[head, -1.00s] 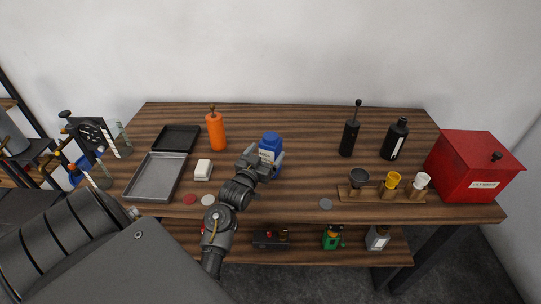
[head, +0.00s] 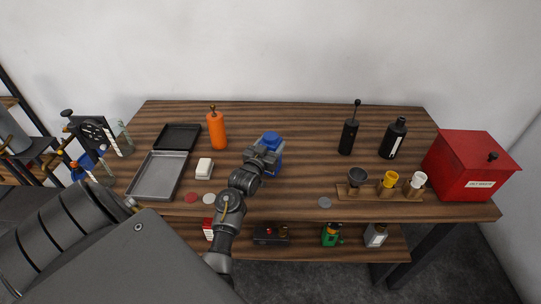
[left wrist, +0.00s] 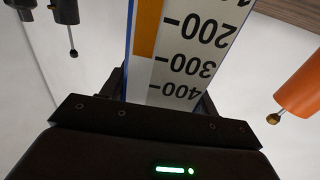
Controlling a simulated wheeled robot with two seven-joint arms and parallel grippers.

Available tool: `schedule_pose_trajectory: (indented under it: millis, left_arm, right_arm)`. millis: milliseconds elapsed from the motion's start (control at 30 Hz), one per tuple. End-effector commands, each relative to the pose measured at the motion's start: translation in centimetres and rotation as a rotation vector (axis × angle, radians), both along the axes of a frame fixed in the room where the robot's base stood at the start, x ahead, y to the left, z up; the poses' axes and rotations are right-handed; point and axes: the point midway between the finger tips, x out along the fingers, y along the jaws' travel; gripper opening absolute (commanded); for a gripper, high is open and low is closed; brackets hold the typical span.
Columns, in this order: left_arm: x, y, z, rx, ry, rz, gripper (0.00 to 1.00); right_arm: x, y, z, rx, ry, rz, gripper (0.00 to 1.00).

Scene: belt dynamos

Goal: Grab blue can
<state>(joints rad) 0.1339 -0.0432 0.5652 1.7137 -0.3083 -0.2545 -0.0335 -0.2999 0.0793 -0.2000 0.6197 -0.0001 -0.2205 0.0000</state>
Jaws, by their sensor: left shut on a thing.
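The blue can (head: 273,146) stands on the wooden table near its middle, partly hidden behind my left gripper (head: 263,157). In the left wrist view the can's white label (left wrist: 185,50), with an orange bar and black numbers, fills the space between the fingers. My left gripper is shut on the can. I cannot tell from the head view whether the can is lifted off the table. My right gripper is not in view.
An orange bottle (head: 217,130) stands left of the can. Metal trays (head: 158,176) lie further left. Black bottles (head: 348,136), a wooden rack with small cups (head: 379,192) and a red box (head: 470,165) are on the right. The table's back middle is clear.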

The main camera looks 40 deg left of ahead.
Motion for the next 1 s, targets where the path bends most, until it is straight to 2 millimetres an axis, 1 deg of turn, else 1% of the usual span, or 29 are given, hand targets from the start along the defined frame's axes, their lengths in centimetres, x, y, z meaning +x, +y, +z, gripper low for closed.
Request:
schedule_pose_trajectory:
  millis: [33, 267, 533, 667, 767, 833, 967, 1000]
  left_arm:
    - [0.0, 0.0, 0.0, 0.0, 0.0, 0.0, 0.32]
    - [0.0, 0.0, 0.0, -0.001, 0.0, 0.0, 0.02]
    - [0.0, 0.0, 0.2, 0.001, -0.004, 0.0, 0.01]
    - [0.0, 0.0, 0.8, 0.002, -0.006, 0.0, 0.01]
    - [0.0, 0.0, 1.8, 0.005, -0.007, 0.0, 0.01]
    - [0.0, 0.1, 3.0, 0.006, -0.01, 0.0, 0.01]
    - [-2.1, -0.7, 5.7, 0.006, -0.008, 0.0, 0.01]
    - [-2.8, -1.0, 6.7, 0.006, -0.009, -0.001, 0.01]
  right_arm:
    - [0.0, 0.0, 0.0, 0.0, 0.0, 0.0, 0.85]
    - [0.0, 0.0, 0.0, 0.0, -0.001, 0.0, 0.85]
    - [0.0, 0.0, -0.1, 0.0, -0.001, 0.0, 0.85]
    - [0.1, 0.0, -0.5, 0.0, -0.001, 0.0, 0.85]
    - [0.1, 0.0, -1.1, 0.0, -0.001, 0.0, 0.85]
    - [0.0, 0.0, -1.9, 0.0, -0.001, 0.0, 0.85]
    - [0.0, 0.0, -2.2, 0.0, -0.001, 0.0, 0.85]
    - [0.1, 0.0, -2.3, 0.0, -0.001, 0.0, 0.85]
